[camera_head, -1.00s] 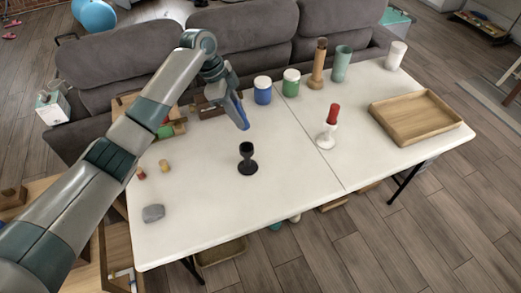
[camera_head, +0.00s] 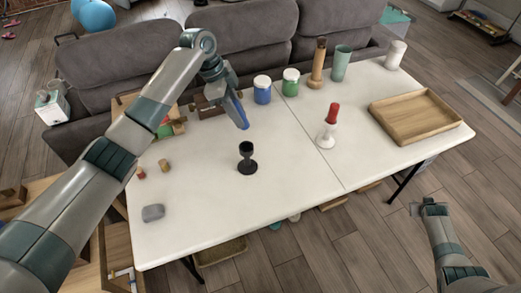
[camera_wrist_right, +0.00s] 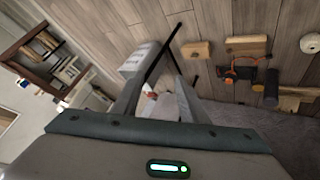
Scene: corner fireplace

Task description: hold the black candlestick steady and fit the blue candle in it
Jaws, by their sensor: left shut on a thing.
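The black candlestick (camera_head: 247,160) stands upright on the white table, with nothing in its cup. My left gripper (camera_head: 230,92) is shut on the blue candle (camera_head: 240,113), which it holds tilted, above and behind the candlestick and apart from it. The gripper's fingers are hard to make out at this size. My right gripper (camera_head: 430,207) is off the table, over the floor at the lower right. In the right wrist view its fingers (camera_wrist_right: 160,75) are apart with nothing seen held between them.
A wooden tray (camera_head: 375,103) lies at the right. Jars and cups line the back edge. A grey block (camera_head: 153,212) lies at front left. The front middle is clear.

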